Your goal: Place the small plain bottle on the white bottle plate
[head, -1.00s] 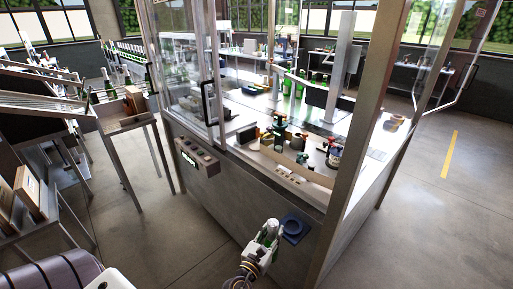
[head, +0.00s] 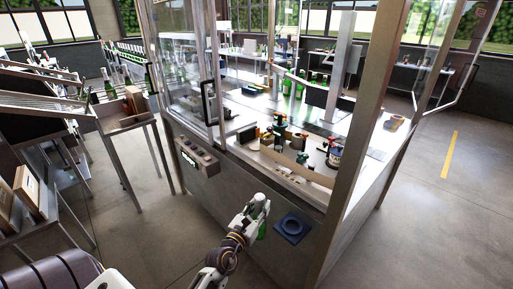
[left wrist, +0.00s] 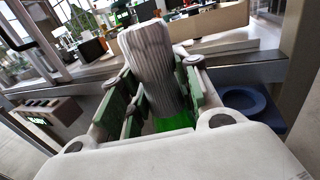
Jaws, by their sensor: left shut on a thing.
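My left gripper (head: 258,206) is in front of the machine's grey front panel, below the level of its worktop. It is shut on a green bottle (head: 262,231), whose lower part shows under the fingers. In the left wrist view the green-padded fingers (left wrist: 155,100) are on both sides of the bottle; a pale grey, ribbed upper part (left wrist: 150,62) rises between them, with bright green (left wrist: 175,122) below. The bottle is clear of any surface. I cannot make out the white bottle plate with certainty. My right gripper is not in view.
A blue square holder with a round ring (head: 292,228) is on the front panel, right of the gripper. The worktop edge (head: 285,178), a control box (head: 196,158) and a metal post (head: 352,130) are close by. Several small items crowd the worktop's near part.

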